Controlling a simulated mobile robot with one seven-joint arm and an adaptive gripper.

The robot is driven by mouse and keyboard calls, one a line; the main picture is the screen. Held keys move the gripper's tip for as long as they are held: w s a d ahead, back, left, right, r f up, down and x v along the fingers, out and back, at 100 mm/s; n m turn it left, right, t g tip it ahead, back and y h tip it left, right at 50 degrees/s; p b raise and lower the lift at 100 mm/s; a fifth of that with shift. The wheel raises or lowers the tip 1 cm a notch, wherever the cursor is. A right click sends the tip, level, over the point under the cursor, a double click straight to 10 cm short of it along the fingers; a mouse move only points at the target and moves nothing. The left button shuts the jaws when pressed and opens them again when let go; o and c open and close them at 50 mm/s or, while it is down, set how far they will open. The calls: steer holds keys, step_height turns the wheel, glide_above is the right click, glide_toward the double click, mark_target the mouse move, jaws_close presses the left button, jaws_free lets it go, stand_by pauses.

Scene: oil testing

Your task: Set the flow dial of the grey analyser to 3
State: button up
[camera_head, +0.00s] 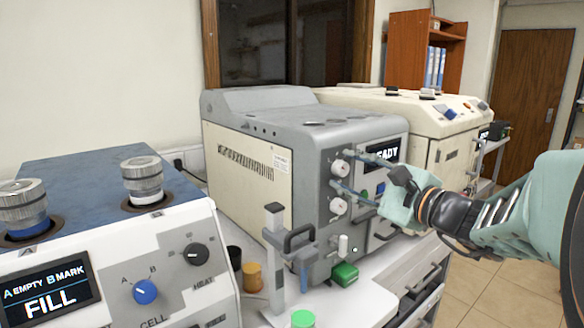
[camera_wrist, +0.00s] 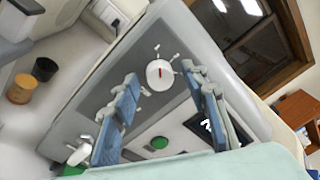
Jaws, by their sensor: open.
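The grey analyser (camera_head: 300,150) stands mid-bench, its screen (camera_head: 382,152) partly hidden by my gripper and reading "...ADY". Two white dials sit on its front, an upper one (camera_head: 339,168) and a lower one (camera_head: 338,206); their labels are too small to read. My gripper (camera_head: 345,174) is open at the upper dial. In the wrist view, a white dial (camera_wrist: 160,75) with a red pointer mark lies between the blue fingertips, with a gap on either side. I cannot tell how far the fingertips are from the panel, nor read any numbers round the dial.
A blue-topped machine (camera_head: 100,200) with a "FILL" screen stands at the left. A grey stand with a handle (camera_head: 275,255), an amber jar (camera_head: 252,277) and a green block (camera_head: 345,274) stand before the analyser. A cream machine (camera_head: 425,112) is behind it. The right-hand floor is clear.

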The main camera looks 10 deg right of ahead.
steer(key=shift+s, duration=0.1)
steer(key=shift+c, duration=0.3)
jaws_close()
steer(key=shift+r+m, duration=0.1)
steer(key=shift+m, duration=0.3)
steer(key=m+p, duration=0.2)
steer(key=m, duration=0.1)
steer(key=shift+r+m+p, duration=0.15)
steer(key=shift+m+p, duration=0.15)
steer(key=shift+m, duration=0.1)
steer(key=m+g+p, duration=0.1)
steer(key=m+p, duration=0.3)
steer(key=m, duration=0.1)
steer(key=shift+r, duration=0.1)
steer(key=m+p, duration=0.4)
steer(key=shift+d+y, duration=0.1)
steer(key=shift+y, duration=0.2)
steer(key=m+p, duration=0.5)
steer(key=shift+g+y, duration=0.3)
steer(key=shift+g, duration=0.1)
steer(key=shift+f, duration=0.2)
